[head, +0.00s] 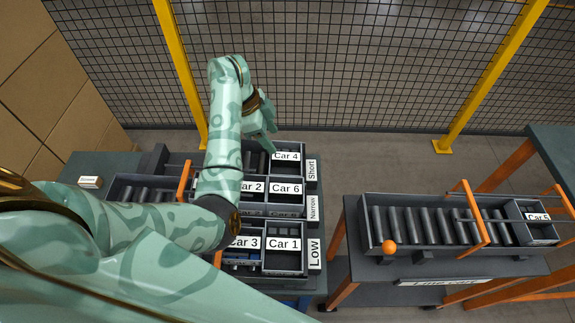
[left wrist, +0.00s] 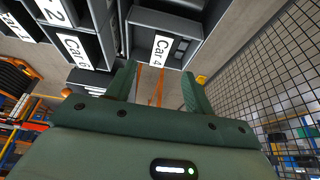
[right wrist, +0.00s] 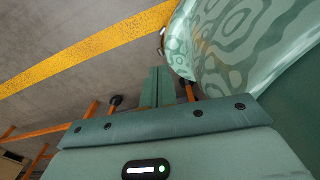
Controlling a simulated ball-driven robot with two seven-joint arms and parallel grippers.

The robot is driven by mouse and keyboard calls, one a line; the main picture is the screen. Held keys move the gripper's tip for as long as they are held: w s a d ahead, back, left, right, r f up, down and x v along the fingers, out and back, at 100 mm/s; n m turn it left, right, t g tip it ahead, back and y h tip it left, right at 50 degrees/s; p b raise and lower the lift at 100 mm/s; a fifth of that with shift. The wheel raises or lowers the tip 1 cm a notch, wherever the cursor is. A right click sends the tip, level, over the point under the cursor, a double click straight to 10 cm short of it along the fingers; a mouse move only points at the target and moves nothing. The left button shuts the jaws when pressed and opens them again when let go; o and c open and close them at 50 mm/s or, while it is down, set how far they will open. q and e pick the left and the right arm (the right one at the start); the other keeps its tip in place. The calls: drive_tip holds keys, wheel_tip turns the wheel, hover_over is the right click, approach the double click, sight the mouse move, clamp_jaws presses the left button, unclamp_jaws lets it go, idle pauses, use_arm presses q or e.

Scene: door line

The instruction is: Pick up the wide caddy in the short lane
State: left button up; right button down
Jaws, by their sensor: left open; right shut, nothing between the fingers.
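The caddy labelled Car 4 (head: 287,171) sits at the right end of the lane marked Short (head: 312,170), the rearmost lane of the left rack. It also shows in the left wrist view (left wrist: 190,25), just beyond my fingertips, with its white label facing me. My left gripper (left wrist: 158,82) is open and empty, its two fingers apart below the Car 4 label. In the head view the left hand (head: 264,125) is above and behind Car 4, partly over its left side. My right gripper (right wrist: 157,85) is shut and empty; it is not visible in the head view.
Car 2 and Car 6 (head: 286,197) sit in the Narrow lane, Car 3 and Car 1 (head: 283,258) in the LOW lane. A roller rack (head: 420,245) with Car 5 (head: 537,229) stands right, past a floor gap. Mesh fence (head: 340,70) stands behind.

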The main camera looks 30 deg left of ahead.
sight(283, 156)
use_arm(q)
drive_tip(key=b+x, duration=0.1)
drive_tip(key=x, duration=0.3)
drive_tip(key=shift+w+a, duration=0.1)
drive_tip(key=shift+f, duration=0.3)
drive_tip(key=b+x, duration=0.2)
drive_tip(key=x, duration=0.2)
drive_tip(key=shift+f, duration=0.35)
drive_tip(key=shift+f+b, duration=0.35)
drive_tip(key=shift+f, duration=0.05)
drive_tip(key=shift+r, duration=0.1)
clamp_jaws()
